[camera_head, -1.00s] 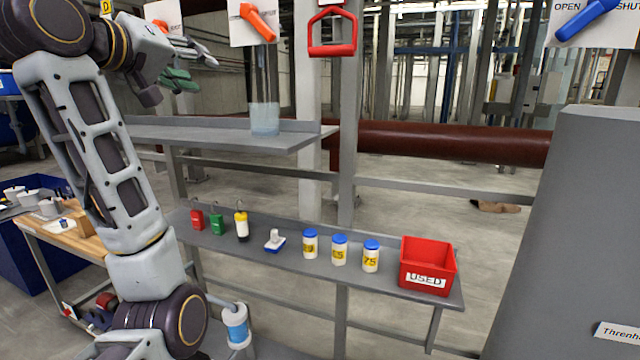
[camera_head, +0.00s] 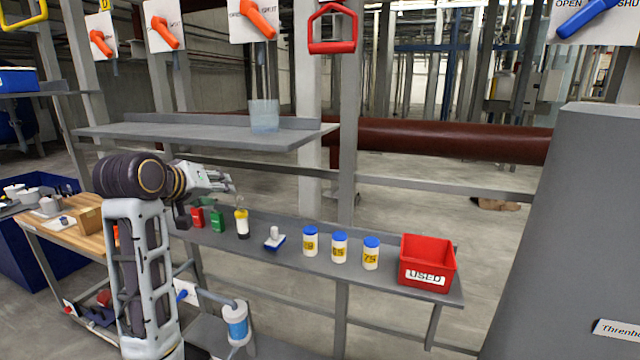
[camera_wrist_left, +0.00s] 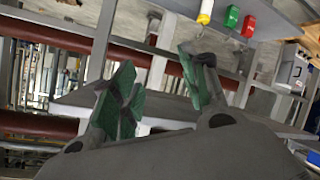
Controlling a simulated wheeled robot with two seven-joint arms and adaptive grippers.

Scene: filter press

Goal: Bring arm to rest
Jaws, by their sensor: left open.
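My left arm comes in from the left in the head view and is folded low, with the wrist level with the space between the two shelves. My left gripper (camera_head: 222,183) points right, just above the back left of the lower shelf. My right gripper is not in view.
The lower shelf (camera_head: 290,262) also holds a small blue-and-white item (camera_head: 274,239), white jars with blue lids (camera_head: 340,249) and a red USED bin (camera_head: 428,262). The upper shelf (camera_head: 190,133) holds a clear container (camera_head: 264,116). A grey cabinet (camera_head: 570,230) stands at right.

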